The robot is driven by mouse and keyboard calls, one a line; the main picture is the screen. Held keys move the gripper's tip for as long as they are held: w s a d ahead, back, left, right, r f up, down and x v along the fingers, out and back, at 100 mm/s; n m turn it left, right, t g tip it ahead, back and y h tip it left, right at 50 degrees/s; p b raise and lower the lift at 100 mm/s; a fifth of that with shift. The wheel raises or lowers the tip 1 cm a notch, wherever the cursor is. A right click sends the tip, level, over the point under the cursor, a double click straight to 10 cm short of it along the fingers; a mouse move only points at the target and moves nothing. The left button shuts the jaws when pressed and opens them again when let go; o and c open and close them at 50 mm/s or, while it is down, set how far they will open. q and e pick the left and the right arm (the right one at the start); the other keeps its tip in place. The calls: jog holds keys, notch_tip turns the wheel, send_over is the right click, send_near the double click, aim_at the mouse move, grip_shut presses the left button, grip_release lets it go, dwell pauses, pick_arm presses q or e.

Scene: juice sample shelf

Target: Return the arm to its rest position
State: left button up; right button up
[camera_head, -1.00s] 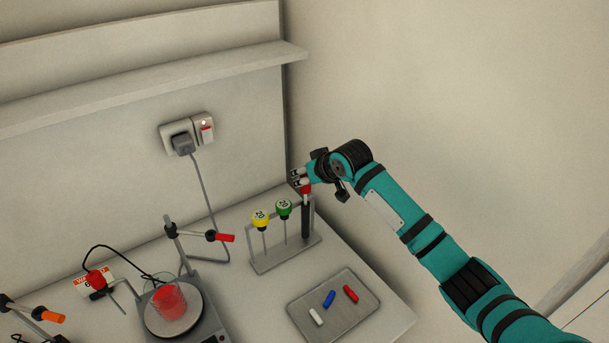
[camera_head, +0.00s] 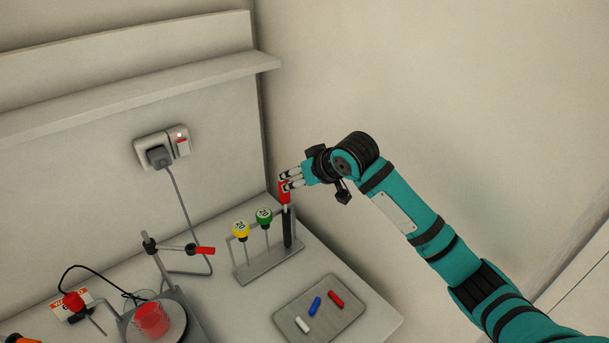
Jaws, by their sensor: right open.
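My right arm comes in from the right, and its gripper (camera_head: 287,181) is open at the rack's right end. Its fingers point left, beside and partly in front of a red-topped piece (camera_head: 284,195) above a dark upright (camera_head: 288,228). Whether the fingers touch the red top cannot be told. The rack (camera_head: 268,266) also holds a yellow-topped piece (camera_head: 241,230) and a green-topped piece (camera_head: 264,217). My left gripper is not in view.
A grey tray (camera_head: 343,324) with white, blue and red sticks lies in front of the rack. At left are a stirrer plate with a red beaker (camera_head: 152,318), a clamp stand (camera_head: 165,265) and a cable. A wall socket (camera_head: 161,147) and a shelf (camera_head: 140,88) are behind. Free air lies right.

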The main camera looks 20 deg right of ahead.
jog(key=s+a+f+g, duration=0.2)
jog(key=s+f, duration=1.2)
jog(key=s, duration=0.5)
jog(key=s+d+f+m+g+h, duration=0.1)
jog(key=s+d+f+g+h, duration=0.15)
jog(key=s, duration=0.75)
jog(key=s+d+f+g+h, duration=0.1)
jog(key=s+d+f, duration=0.3)
jog(key=s, duration=0.6)
notch_tip(320, 180, down, 32)
jog(key=s+f+b, duration=0.1)
jog(key=b, duration=0.6)
jog(key=s+d+f+g+b, duration=0.2)
jog(key=s+f+b, duration=0.3)
jog(key=s+f, duration=1.2)
notch_tip(320, 180, down, 4)
jog(key=shift+d+r, duration=0.1)
jog(key=shift+d, duration=0.1)
